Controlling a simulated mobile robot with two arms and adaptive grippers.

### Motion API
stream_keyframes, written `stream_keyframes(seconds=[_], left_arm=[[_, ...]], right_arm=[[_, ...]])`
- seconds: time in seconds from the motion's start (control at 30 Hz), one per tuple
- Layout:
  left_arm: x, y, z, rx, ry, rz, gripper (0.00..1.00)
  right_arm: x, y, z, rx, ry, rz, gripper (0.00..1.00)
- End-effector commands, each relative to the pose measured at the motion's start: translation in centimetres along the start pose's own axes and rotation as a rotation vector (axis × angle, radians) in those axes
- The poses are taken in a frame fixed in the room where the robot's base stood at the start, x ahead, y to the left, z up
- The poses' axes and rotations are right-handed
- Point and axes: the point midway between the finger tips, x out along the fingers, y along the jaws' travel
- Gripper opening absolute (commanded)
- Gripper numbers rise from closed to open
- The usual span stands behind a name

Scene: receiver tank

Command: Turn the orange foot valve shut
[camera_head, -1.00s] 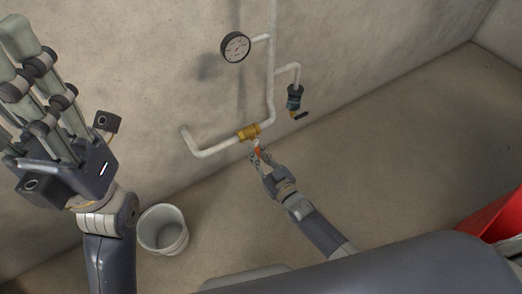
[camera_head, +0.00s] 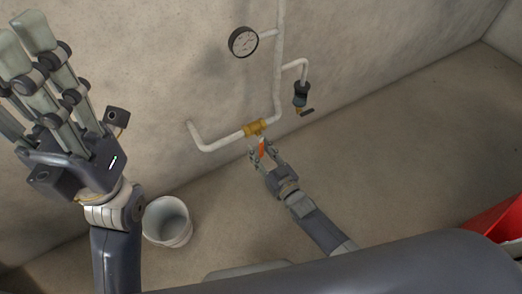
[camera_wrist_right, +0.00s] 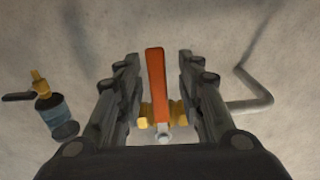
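The orange valve handle (camera_head: 262,148) hangs from the brass foot valve (camera_head: 255,128) on the white pipe, low on the wall. My right gripper (camera_head: 262,158) is at the handle. In the right wrist view the orange handle (camera_wrist_right: 155,85) stands between the two open fingers (camera_wrist_right: 158,75), with a visible gap on each side. The brass body (camera_wrist_right: 177,112) shows behind it, partly hidden by the fingers. My left gripper (camera_head: 22,45) is raised at the far left, its fingers apart and empty, away from the valve.
A pressure gauge (camera_head: 243,41) and a teal-bodied tap (camera_head: 301,93) with a dark lever are on the pipework; the tap also shows in the wrist view (camera_wrist_right: 56,115). A white bucket (camera_head: 167,222) stands on the floor. A red object (camera_head: 497,222) is at right.

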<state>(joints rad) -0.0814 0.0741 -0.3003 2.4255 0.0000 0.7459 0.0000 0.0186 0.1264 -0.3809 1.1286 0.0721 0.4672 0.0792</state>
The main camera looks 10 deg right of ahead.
Motion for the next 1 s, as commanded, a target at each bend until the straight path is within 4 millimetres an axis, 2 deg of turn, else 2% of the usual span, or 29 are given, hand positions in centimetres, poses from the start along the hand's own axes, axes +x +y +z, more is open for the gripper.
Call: stream_keyframes(seconds=[0.2, 0.33, 0.8, 1.0], left_arm=[[0.1, 0.0, -0.1, 0.001, 0.004, 0.003, 0.4], [0.1, 0.0, -0.1, 0.001, 0.003, 0.002, 0.4], [0.1, 0.0, 0.0, 0.0, 0.002, 0.001, 0.4], [0.1, 0.0, 0.0, 0.0, 0.001, 0.001, 0.4]], right_arm=[[-0.1, 0.1, 0.0, -0.003, 0.001, 0.0, 0.34], [-1.1, 0.1, 0.0, -0.003, 0.0, 0.0, 0.34], [-9.9, 0.0, 0.0, -0.002, -0.002, 0.0, 0.34], [-11.7, 0.0, 0.0, -0.001, 0.0, 0.0, 0.34]])
